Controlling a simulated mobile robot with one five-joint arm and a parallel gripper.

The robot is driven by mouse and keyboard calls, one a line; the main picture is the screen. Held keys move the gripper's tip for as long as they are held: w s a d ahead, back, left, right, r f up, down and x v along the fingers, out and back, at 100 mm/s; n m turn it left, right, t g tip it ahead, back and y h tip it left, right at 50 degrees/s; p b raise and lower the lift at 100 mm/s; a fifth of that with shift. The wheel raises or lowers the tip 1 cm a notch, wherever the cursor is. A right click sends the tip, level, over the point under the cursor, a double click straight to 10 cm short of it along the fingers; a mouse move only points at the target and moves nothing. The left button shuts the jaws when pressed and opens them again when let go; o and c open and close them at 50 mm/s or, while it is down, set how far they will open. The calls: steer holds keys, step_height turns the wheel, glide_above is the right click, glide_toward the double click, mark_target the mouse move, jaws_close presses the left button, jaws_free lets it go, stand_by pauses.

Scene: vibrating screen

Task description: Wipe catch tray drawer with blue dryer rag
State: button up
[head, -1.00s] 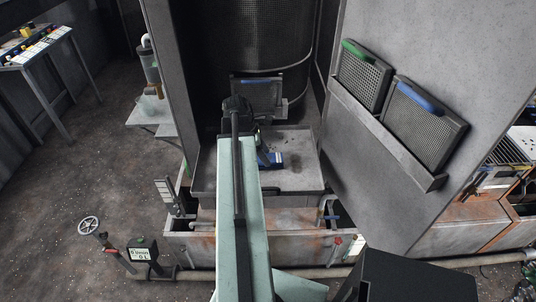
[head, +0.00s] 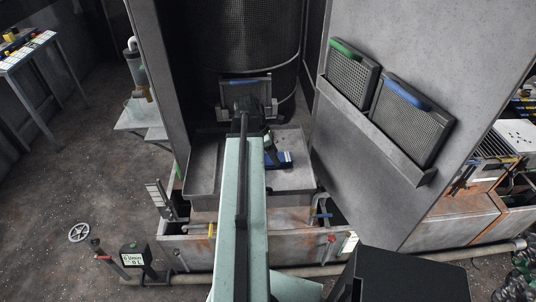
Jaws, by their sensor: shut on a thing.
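The catch tray drawer (head: 292,182) is a grey metal tray pulled out in front of the dark perforated drum. My gripper (head: 266,148) is over the tray, with my pale green arm reaching up to it from below. It is shut on the blue dryer rag (head: 284,158), which shows as a small blue piece with a pale patch low over the tray floor. Part of the rag and the fingertips are hidden behind the gripper and arm. I cannot tell whether the rag touches the tray floor.
A perforated screen panel (head: 247,88) stands behind the tray. Two more panels, one green-handled (head: 349,75) and one blue-handled (head: 412,122), sit in a rack on the grey wall at right. A rusty trough (head: 290,245) lies below the tray. Open floor is at left.

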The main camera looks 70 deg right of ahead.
mark_target(285, 157)
steer(key=shift+s+d, duration=0.25)
steer(key=shift+s, duration=0.5)
steer(key=shift+s+d, duration=0.25)
steer(key=shift+s, duration=0.45)
steer(key=shift+w+a, duration=0.25)
steer(key=shift+w, duration=0.45)
steer(key=shift+w+a, duration=0.25)
steer(key=shift+w, duration=0.45)
steer(key=shift+w+a, duration=0.25)
steer(key=shift+w, duration=0.55)
steer(key=shift+w+a, duration=0.1)
steer(key=shift+w+a, duration=0.3)
steer(key=shift+w, duration=0.55)
steer(key=shift+w+a, duration=0.35)
steer(key=shift+w, duration=0.45)
steer(key=shift+w+a, duration=0.3)
steer(key=shift+w, duration=0.55)
step_height(285, 157, up, 5)
steer(key=p, duration=0.5)
